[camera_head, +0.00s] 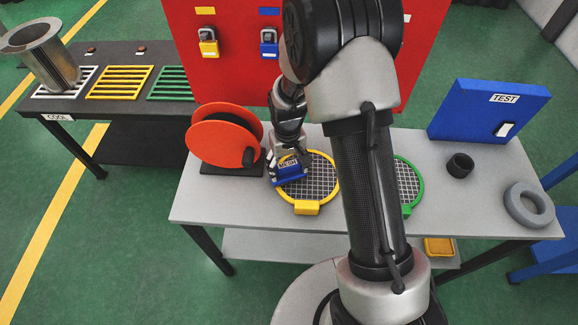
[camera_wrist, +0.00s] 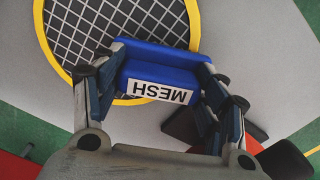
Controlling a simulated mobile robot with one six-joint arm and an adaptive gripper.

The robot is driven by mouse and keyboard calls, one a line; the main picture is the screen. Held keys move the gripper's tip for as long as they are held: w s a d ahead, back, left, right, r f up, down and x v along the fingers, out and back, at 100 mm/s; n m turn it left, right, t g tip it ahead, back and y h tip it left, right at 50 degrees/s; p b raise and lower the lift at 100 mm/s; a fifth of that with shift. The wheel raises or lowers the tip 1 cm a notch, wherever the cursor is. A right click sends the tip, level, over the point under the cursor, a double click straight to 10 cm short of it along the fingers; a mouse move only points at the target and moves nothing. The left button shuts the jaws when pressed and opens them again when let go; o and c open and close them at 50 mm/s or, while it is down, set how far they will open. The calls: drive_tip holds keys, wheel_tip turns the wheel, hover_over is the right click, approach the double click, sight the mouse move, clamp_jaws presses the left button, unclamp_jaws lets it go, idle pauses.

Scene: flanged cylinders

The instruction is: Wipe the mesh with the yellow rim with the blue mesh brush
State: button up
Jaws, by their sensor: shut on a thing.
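The mesh with the yellow rim (camera_head: 299,206) lies on the grey table, and it also shows in the wrist view (camera_wrist: 53,57). My gripper (camera_head: 287,172) is shut on the blue mesh brush (camera_head: 291,171), whose white label reads MESH. In the wrist view the brush (camera_wrist: 161,67) sits between the fingers of my gripper (camera_wrist: 160,85), over the near edge of the yellow rim and part of the mesh. I cannot tell whether the brush touches the mesh. The brush's underside is hidden.
An orange reel (camera_head: 205,138) stands close left of my gripper. A green-rimmed mesh (camera_head: 411,187) lies to the right, partly behind my arm. A black ring (camera_head: 460,166), a grey ring (camera_head: 529,206) and a blue TEST box (camera_head: 480,108) are farther right. A red panel (camera_head: 235,82) rises behind.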

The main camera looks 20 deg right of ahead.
drive_tip(key=r, duration=0.1)
drive_tip(key=r+p, duration=0.1)
drive_tip(key=r, duration=0.2)
drive_tip(key=shift+s+d+p, duration=0.1)
drive_tip(key=shift+d+p, duration=0.2)
drive_tip(key=shift+p, duration=0.05)
drive_tip(key=shift+a+r+p, duration=0.15)
drive_tip(key=shift+r+p, duration=0.35)
drive_tip(key=shift+r, duration=0.15)
drive_tip(key=shift+r+p, duration=0.9)
drive_tip(key=shift+r, duration=0.45)
